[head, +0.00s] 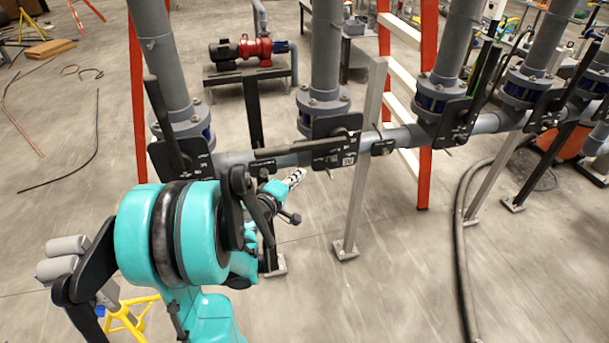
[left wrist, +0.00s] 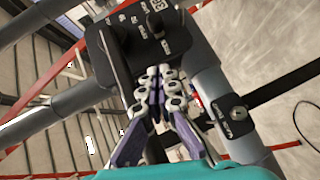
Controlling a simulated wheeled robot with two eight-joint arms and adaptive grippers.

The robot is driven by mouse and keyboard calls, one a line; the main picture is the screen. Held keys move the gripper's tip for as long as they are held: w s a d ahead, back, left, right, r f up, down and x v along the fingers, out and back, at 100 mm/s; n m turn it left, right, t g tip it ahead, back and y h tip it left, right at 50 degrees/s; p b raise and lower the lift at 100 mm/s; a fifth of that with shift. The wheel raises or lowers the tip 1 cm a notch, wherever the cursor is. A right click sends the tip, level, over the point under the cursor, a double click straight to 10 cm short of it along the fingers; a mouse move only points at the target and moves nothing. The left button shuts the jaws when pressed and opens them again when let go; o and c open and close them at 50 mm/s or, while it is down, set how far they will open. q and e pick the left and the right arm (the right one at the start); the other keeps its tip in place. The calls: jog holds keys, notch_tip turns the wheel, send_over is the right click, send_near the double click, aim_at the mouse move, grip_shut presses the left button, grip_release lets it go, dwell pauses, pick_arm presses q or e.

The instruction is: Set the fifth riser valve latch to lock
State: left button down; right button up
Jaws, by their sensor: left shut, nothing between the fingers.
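Several grey riser pipes stand in a row on a horizontal pipe. The valve (head: 333,140) nearest my left gripper has a black plate with white markings and a black lever lying nearly along the pipe. Its plate (left wrist: 122,50) fills the upper middle of the left wrist view. Which riser counts as fifth, and its latch setting, I cannot tell. My left gripper (head: 298,177) is just below and left of this plate, in front of the pipe. In the left wrist view its fingertips (left wrist: 160,75) are together and empty, over the plate's lower edge; contact is unclear. My right gripper is out of view.
The leftmost valve's lever (head: 163,122) and the third valve's lever (head: 484,72) stand up steeply. A small black tag (head: 383,147) sits on the pipe. A metal post (head: 360,165) and an orange ladder (head: 428,100) stand to the right. Floor in front is mostly clear.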

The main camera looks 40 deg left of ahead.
aim_at(333, 162)
pick_arm(q)
jog(key=x, duration=0.3)
jog(key=d+b+x, duration=0.1)
jog(key=x, duration=0.2)
jog(key=b+x, duration=0.1)
jog(key=x, duration=0.2)
jog(key=shift+w+d+f, duration=0.25)
jog(key=shift+w+f, duration=0.05)
jog(key=shift+w, duration=0.1)
jog(key=shift+w+d+f, duration=0.1)
jog(key=shift+w+d, duration=0.35)
jog(key=shift+w, duration=0.1)
jog(key=shift+d, duration=0.1)
jog(key=w+d, duration=0.1)
jog(key=w+d+b, duration=0.1)
jog(key=shift+w+d, duration=0.15)
jog(key=shift+w, duration=0.15)
jog(key=shift+s, duration=0.1)
